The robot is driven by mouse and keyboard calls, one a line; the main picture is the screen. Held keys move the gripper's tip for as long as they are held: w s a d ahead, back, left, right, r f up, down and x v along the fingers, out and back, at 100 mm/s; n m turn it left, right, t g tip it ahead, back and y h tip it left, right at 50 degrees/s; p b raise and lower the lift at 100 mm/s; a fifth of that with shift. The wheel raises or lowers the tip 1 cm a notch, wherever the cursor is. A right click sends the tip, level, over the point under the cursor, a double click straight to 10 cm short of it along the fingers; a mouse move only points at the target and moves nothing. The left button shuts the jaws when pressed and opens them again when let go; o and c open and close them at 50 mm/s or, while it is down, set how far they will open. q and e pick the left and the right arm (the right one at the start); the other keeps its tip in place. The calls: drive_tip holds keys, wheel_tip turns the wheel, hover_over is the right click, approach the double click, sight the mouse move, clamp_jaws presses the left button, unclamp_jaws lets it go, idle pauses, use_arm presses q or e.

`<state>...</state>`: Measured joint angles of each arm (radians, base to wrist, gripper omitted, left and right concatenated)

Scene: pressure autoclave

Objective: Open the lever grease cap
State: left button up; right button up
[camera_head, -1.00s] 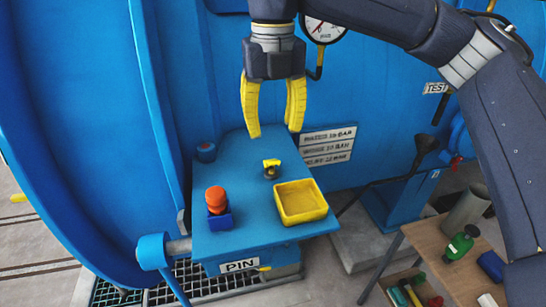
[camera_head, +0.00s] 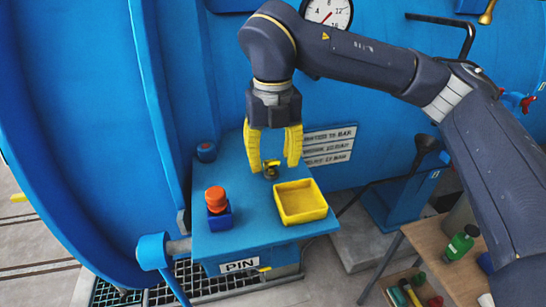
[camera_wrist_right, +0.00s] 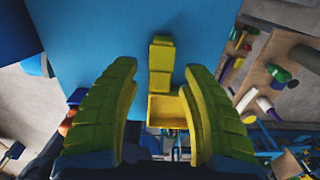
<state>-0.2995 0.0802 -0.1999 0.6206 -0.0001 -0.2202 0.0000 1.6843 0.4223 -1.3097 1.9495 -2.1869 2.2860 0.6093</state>
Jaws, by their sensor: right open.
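The lever grease cap (camera_head: 271,166) is a small yellow piece on a dark fitting, standing on the blue shelf (camera_head: 235,225) behind the yellow tray. My right gripper (camera_head: 274,167) points down over it, with its two yellow fingers open and apart. In the head view the fingertips appear on either side of the cap; contact cannot be told. In the right wrist view the yellow cap (camera_wrist_right: 161,64) appears between and just beyond the fingertips. My left gripper is not in view.
A yellow tray (camera_head: 318,214) sits just in front of the cap. A wooden bench (camera_head: 412,238) with bottles is at the right.

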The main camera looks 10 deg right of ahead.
drive_tip(key=shift+c, duration=0.2)
clamp_jaws()
drive_tip(key=shift+w, duration=0.1)
drive_tip(key=g, duration=0.1)
drive_tip(key=w+g, duration=0.1)
drive_tip(key=g, duration=0.1)
drive_tip(key=shift+a+r, duration=0.1)
drive_tip(key=shift+r, duration=0.3)
drive_tip(key=shift+w+r+g+h, duration=0.1)
drive_tip(key=shift+w+g+h, duration=0.2)
drive_tip(key=shift+g, duration=0.65)
drive_tip(key=shift+w+r+g+h, duration=0.1)
drive_tip(key=shift+w+g, duration=0.3)
drive_tip(key=shift+g, duration=0.55)
